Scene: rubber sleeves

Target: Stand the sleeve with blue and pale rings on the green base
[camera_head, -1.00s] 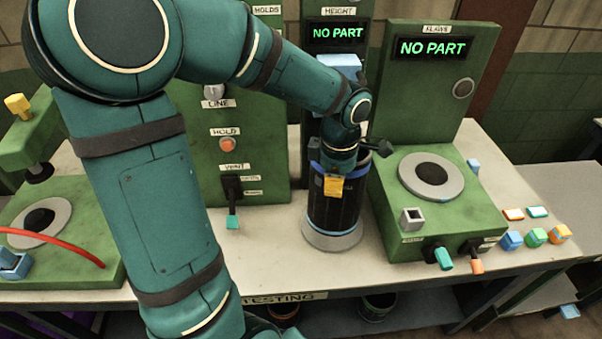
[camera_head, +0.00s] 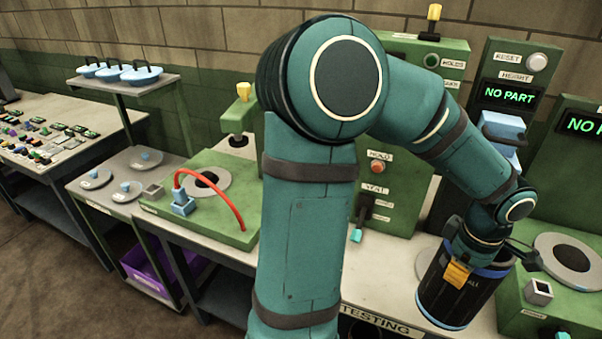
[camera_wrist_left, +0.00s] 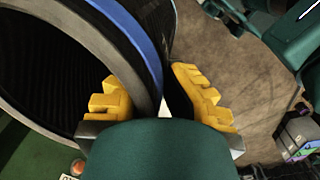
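The sleeve (camera_head: 455,298) is a wide black tube with a blue ring near its rim and a thin pale-blue ring low down. My left gripper (camera_head: 462,268) is shut on its upper wall. In the left wrist view the yellow fingers of the gripper (camera_wrist_left: 155,88) sit on either side of the wall of the sleeve (camera_wrist_left: 135,40), one inside and one outside. The sleeve is roughly upright, in front of a pale round plate (camera_head: 428,262). A green base (camera_head: 222,222) with a grey ring and dark centre stands left of my arm. My right gripper is out of view.
A red hose (camera_head: 232,206) with a blue fitting (camera_head: 183,204) arches over the left green base. A green post with a yellow knob (camera_head: 243,92) rises behind it. Another green base (camera_head: 545,312) is close right of the sleeve. A height panel (camera_head: 508,94) reads NO PART.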

